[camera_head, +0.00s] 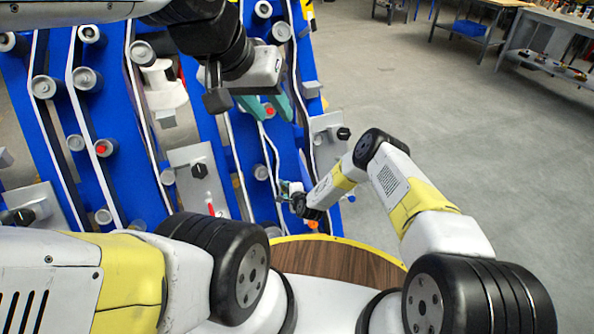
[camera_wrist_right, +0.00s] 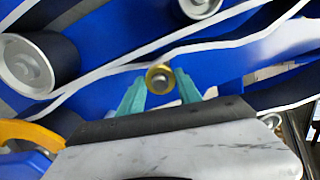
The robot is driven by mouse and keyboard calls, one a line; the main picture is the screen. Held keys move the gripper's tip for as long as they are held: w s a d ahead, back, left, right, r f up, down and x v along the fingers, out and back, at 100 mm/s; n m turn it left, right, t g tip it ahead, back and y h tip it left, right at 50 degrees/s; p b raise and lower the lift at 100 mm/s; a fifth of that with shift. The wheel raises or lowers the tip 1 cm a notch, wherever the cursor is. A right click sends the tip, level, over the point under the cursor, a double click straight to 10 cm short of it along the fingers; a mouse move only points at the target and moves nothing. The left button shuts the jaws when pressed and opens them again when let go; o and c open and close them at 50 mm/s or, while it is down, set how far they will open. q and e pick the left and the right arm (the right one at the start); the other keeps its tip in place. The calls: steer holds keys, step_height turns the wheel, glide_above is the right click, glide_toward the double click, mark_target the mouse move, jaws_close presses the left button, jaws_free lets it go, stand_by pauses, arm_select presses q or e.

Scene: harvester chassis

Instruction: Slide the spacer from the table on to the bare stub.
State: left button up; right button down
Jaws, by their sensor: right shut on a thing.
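My right gripper (camera_head: 290,188) is low at the front right of the blue chassis, beyond the table. In the right wrist view its teal fingers (camera_wrist_right: 160,88) are shut on a small brass-coloured ring, the spacer (camera_wrist_right: 151,77). A grey round end shows in the ring's middle; I cannot tell whether it is the bare stub inside or behind it. The spacer is too small to make out in the head view. My left gripper (camera_head: 267,106) is higher over the chassis, its two teal fingers apart. A red-tipped part (camera_head: 270,111) shows between them.
The blue chassis (camera_head: 205,125) carries grey rollers, white belts and brackets. The round wooden table (camera_head: 335,262) with a yellow rim is in front. A small orange thing (camera_head: 312,224) is at its far edge. Open floor (camera_head: 430,130) lies to the right.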

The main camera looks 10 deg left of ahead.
mark_target(282, 186)
steer(key=shift+x, duration=4.15)
steer(key=c, duration=0.7)
jaws_free()
steer(key=shift+c, duration=0.2)
steer(key=shift+s+d, duration=0.1)
steer(key=shift+s, duration=0.05)
steer(key=shift+v, duration=3.75)
